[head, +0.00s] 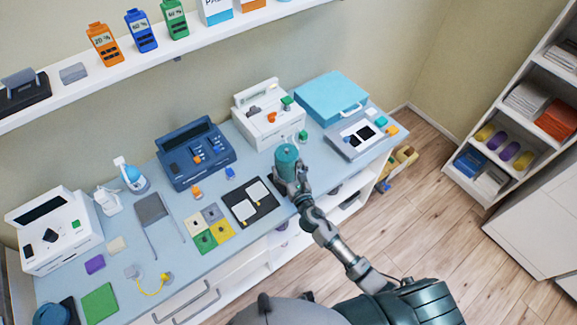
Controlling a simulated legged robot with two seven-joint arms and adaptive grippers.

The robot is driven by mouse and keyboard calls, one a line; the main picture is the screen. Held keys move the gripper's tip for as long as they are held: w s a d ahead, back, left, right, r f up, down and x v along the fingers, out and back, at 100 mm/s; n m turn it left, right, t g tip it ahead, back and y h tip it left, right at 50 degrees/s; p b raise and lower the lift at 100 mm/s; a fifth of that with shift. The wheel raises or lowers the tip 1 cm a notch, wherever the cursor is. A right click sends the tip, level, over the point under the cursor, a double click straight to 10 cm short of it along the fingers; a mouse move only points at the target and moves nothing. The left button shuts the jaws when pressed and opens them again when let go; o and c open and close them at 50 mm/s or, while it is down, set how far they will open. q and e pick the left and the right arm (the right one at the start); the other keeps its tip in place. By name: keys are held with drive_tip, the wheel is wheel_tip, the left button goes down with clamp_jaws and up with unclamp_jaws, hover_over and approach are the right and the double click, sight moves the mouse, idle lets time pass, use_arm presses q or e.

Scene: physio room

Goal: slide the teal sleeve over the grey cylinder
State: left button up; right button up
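The teal sleeve (286,156) is an upright teal cylinder near the front edge of the bench, right of the middle of the head view. My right gripper (291,177) is at its lower part, with its fingers against the sleeve, and appears shut on it. The gripper hides the sleeve's lower end, so I cannot tell whether it touches the bench. I cannot make out the grey cylinder; it may be hidden by the sleeve or the gripper. My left gripper is not in view.
The blue-grey bench (148,256) holds a dark blue device (193,153), a white device (268,116), a teal case (330,97) and a black tray (236,211) left of my gripper. A wall shelf (100,111) with bottles hangs behind. Open floor (430,220) lies to the right.

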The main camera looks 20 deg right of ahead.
drive_tip(key=shift+f+b, duration=0.3)
drive_tip(key=shift+f, duration=0.05)
idle(0.7)
idle(0.4)
drive_tip(key=o, duration=1.2)
drive_tip(key=shift+c, duration=0.2)
drive_tip(key=s+d, duration=0.1)
drive_tip(key=s, duration=1.1)
